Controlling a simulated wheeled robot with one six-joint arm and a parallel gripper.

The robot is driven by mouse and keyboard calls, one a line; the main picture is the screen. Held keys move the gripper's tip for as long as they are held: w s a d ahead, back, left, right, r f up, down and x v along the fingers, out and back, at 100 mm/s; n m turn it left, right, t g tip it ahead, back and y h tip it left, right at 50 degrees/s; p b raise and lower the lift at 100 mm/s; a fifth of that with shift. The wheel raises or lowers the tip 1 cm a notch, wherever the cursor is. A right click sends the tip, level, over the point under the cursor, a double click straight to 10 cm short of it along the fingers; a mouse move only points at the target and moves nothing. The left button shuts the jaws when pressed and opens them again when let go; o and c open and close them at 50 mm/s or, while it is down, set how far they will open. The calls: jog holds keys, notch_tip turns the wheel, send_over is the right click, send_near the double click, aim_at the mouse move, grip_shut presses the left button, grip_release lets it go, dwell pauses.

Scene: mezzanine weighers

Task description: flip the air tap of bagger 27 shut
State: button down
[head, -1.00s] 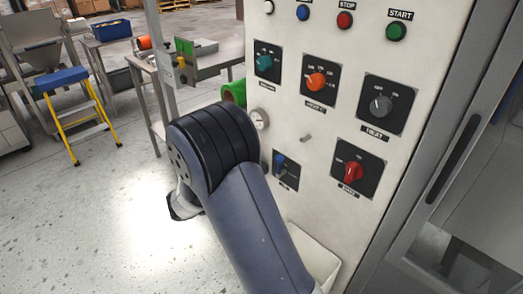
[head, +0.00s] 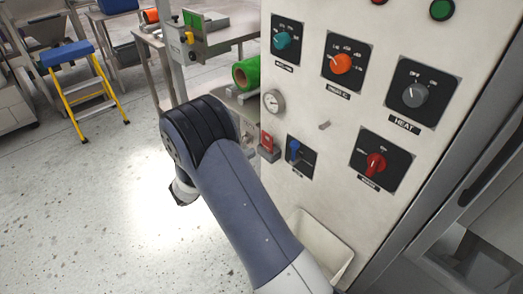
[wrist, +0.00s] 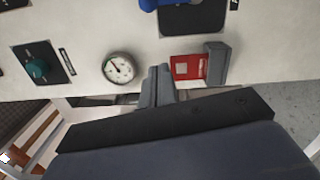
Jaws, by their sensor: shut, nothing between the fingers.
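The white control panel (head: 312,95) fills the right of the head view. A blue lever (head: 294,150), apparently the air tap, sits on a dark plate (head: 307,166) low on its left side; its label is too small to read. The lever looks roughly upright. In the wrist view the blue lever (wrist: 178,3) is cut off by the top edge, on its dark plate (wrist: 193,20). My gripper (wrist: 157,72) is shut and empty, below the plate and between the gauge and a red-faced block. In the head view my arm hides most of the gripper.
A round gauge (head: 274,102) and the red-faced block (head: 267,142) are close to the lever. Teal (head: 283,40), orange (head: 341,63), grey (head: 414,95) and red (head: 375,163) knobs share the panel. A white bin (head: 322,243) is below. Open floor lies left.

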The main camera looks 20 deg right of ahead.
jog(key=d+p, duration=0.2)
jog(key=d, duration=0.8)
jog(key=shift+s+d+r, duration=0.3)
jog(key=shift+s+r, duration=0.1)
jog(key=shift+s, duration=0.05)
jog(key=shift+b, duration=0.35)
jog(key=shift+s+m+b, duration=0.15)
jog(key=shift+m+b, duration=0.2)
jog(key=shift+m, duration=0.05)
